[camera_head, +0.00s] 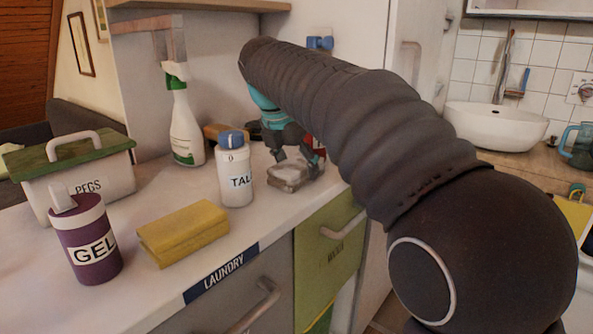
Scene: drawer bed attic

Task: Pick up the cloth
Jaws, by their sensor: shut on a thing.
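A folded yellow cloth (184,233) lies flat near the front edge of the white counter, left of centre. My gripper (295,158) is farther back and to the right, pointing down at the counter, well apart from the cloth. It is shut on a small clear dish (292,180) at the counter's right end. The fingertips meet the dish's rim; the exact grip is small and partly hidden. I cannot tell whether the dish is lifted off the counter.
A white bottle with a blue cap (235,175) stands between cloth and gripper. A purple GEL bottle (88,240), a PEGS box (100,178) and a spray bottle (184,125) stand to the left and behind. Drawers (325,245) are below. My arm hides the counter's right side.

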